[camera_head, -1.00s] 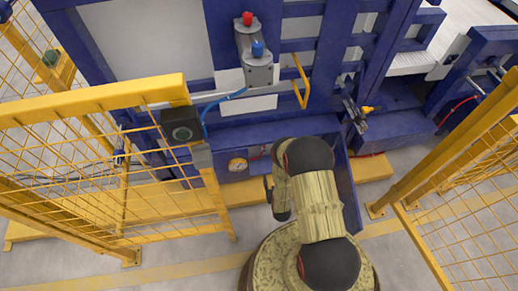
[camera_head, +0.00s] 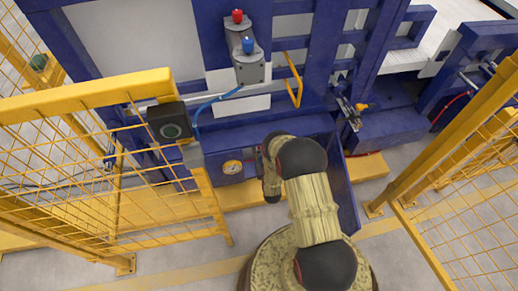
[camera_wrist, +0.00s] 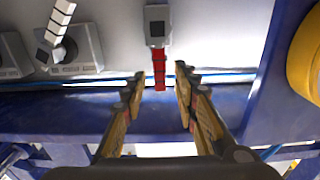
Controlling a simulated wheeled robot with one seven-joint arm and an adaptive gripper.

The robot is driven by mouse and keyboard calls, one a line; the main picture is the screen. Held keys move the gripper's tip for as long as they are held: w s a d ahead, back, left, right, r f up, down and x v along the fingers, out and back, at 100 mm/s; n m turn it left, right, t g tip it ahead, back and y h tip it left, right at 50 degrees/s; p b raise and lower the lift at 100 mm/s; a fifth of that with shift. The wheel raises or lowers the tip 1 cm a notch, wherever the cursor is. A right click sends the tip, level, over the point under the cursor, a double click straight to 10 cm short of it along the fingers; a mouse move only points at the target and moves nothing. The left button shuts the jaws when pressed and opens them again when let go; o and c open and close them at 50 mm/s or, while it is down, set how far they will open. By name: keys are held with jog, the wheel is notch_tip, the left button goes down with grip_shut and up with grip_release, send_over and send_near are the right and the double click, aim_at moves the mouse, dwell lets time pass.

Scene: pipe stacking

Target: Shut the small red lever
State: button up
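The small red lever (camera_wrist: 159,68) shows in the wrist view at the top middle. It hangs straight down from a small grey block (camera_wrist: 157,25) on a pale panel. My gripper (camera_wrist: 160,82) is open, with one finger on each side of the lever's lower end. The lever's tip is about level with the fingertips, and a gap shows on both sides; I cannot tell its depth between them.
Left of the lever is a grey switch with a white-and-black handle (camera_wrist: 58,30). A yellow round part (camera_wrist: 306,55) is at the right.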

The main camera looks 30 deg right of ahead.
jog(key=shift+w+d, duration=0.1)
jog(key=shift+w, duration=0.2)
jog(key=shift+c, duration=0.6)
grip_shut()
